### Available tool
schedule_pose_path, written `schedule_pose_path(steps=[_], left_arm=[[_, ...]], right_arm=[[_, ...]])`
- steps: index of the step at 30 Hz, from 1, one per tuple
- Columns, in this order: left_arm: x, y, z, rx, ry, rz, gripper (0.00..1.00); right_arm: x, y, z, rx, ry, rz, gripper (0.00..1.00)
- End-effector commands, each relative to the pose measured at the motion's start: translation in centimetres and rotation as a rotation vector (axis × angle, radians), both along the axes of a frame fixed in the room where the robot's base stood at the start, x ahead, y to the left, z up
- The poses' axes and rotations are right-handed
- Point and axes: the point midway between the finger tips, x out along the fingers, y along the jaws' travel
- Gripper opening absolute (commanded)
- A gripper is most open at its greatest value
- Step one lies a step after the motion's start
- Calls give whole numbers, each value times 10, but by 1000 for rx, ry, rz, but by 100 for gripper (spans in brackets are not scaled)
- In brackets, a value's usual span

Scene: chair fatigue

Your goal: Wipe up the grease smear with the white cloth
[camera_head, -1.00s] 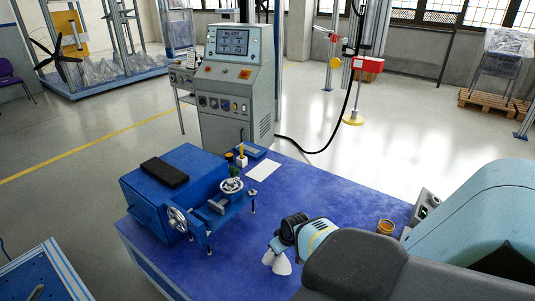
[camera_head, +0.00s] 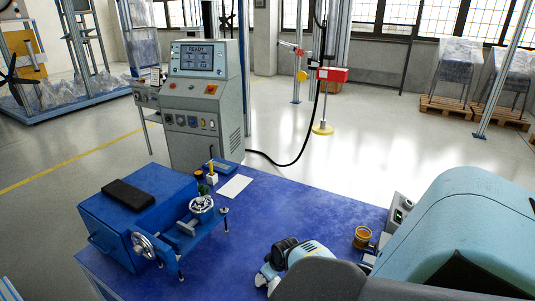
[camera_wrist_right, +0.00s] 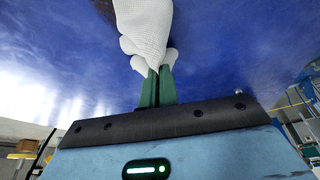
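My right gripper (camera_wrist_right: 156,85) has green fingers and is shut on the white cloth (camera_wrist_right: 144,28), which bunches and hangs beyond the fingertips. The cloth appears against the blue bench top; I cannot tell whether it touches it. A dark brown patch, likely the grease smear (camera_wrist_right: 103,7), shows at the top edge of the right wrist view, partly behind the cloth. In the head view the cloth (camera_head: 266,278) is a small white shape beside my right wrist, and my forearm hides the bench there. My left gripper is not in view.
A blue fixture with handwheels (camera_head: 150,222) stands at the left of the blue bench (camera_head: 285,206), with a white paper (camera_head: 234,186) behind it. An amber cup (camera_head: 362,238) stands at the right. The bench middle is clear. A grey console (camera_head: 205,100) stands behind.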

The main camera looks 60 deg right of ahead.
Motion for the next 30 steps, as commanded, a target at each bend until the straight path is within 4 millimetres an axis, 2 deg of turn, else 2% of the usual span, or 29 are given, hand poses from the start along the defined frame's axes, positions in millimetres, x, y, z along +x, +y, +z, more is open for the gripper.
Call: schedule_pose_path(steps=[1,13,16,23,30], left_arm=[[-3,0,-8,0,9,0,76],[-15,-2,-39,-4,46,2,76],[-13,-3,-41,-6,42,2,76],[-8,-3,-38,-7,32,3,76],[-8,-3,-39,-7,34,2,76]], right_arm=[[-2,0,-11,0,6,0,0],[-2,0,-51,1,3,0,0],[-1,0,-56,0,1,0,0],[1,0,-54,0,-2,0,0],[1,0,-54,0,-2,0,31]])
